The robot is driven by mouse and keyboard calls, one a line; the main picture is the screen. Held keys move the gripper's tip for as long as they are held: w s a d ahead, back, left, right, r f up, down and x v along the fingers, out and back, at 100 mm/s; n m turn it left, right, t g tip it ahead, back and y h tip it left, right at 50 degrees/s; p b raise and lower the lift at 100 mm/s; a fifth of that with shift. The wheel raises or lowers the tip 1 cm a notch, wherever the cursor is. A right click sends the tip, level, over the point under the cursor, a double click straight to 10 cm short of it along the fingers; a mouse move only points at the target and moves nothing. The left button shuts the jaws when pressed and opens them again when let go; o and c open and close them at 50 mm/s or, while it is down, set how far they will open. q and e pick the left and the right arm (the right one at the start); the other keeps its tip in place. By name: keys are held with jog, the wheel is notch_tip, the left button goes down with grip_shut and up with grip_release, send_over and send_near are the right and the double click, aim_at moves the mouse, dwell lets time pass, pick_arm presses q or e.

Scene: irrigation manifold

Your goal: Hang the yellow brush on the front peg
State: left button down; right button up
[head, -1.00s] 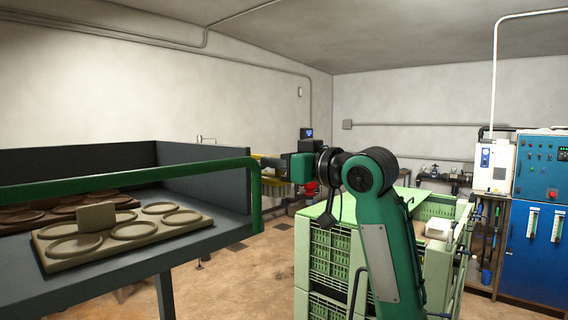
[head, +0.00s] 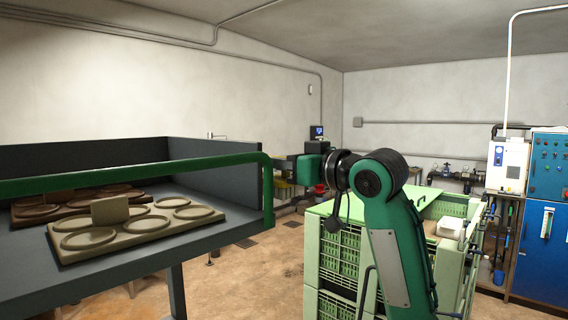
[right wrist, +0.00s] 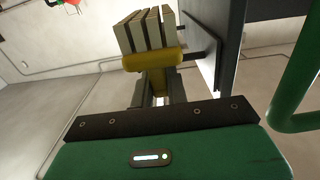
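In the right wrist view, my right gripper (right wrist: 158,92) has its dark fingers on either side of the handle of the yellow brush (right wrist: 153,62). The brush's pale bristle rows stand beyond the fingers, pointing to the top of the picture. A dark bar (right wrist: 192,53), maybe a peg, sticks out from a grey panel beside the brush; I cannot tell whether it is the front peg or touches the brush. In the head view my right gripper (head: 285,164) is small, beyond the green rail, with its fingertips mostly hidden. My left gripper is out of view.
A dark grey bench (head: 215,235) with a green rail (head: 150,180) and clay-coloured trays (head: 130,228) stands at the left, close to my right gripper. A pale green crate (head: 335,245) stands beside my right arm. Blue cabinets (head: 540,235) are at the far right.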

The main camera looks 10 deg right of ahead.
jog(key=o, duration=0.5)
